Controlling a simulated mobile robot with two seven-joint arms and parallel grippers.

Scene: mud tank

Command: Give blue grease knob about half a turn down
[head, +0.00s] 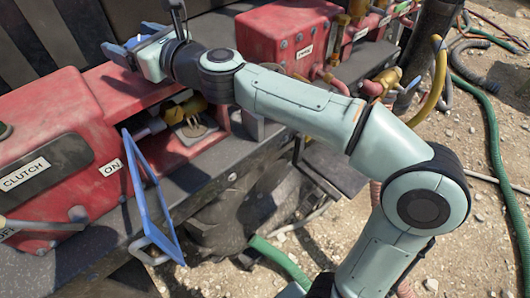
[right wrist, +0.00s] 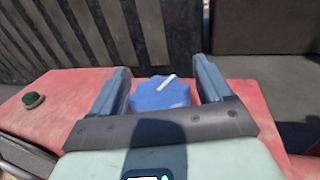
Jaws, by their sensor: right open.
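The blue grease knob (right wrist: 160,93) sits on the red housing in the right wrist view, with a white pointer mark on its top slanting up to the right. My right gripper (right wrist: 160,68) is open, with one blue finger on each side of the knob. Gaps show between the knob and both fingers, so they seem apart from it. In the head view my right gripper (head: 131,42) is over the far part of the red housing, and the wrist hides much of the knob there. My left gripper is not in view.
The red housing (head: 45,115) carries CLUTCH and ON labels. A blue bar handle (head: 155,205) stands in front of it, near a yellow fitting (head: 185,108). A dark green knob (right wrist: 34,99) is at left. A dark ribbed panel (right wrist: 60,35) stands behind. Hoses lie at right.

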